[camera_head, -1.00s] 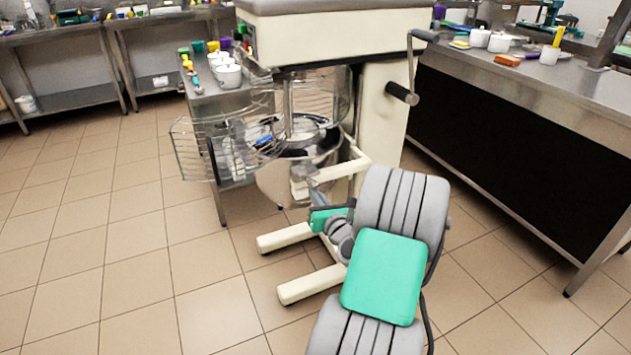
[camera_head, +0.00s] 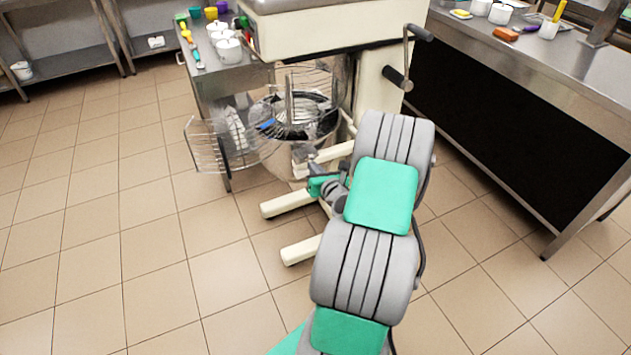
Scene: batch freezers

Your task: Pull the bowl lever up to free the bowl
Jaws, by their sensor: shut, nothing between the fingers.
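The cream-coloured mixer (camera_head: 345,35) stands ahead with its steel bowl (camera_head: 285,160) on the fork-shaped bowl arms (camera_head: 311,162). My gripper (camera_head: 306,170) is at the front of the bowl, near the bowl arm. It looks small and partly blends with the bowl, and its fingers appear closed and empty. I cannot make out the bowl lever clearly or whether my gripper touches it.
A steel table (camera_head: 226,78) with white pots and utensils stands behind on the left. A long steel counter (camera_head: 540,75) runs along the right. The mixer's feet (camera_head: 303,250) reach out over the tiled floor. The floor at left is open.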

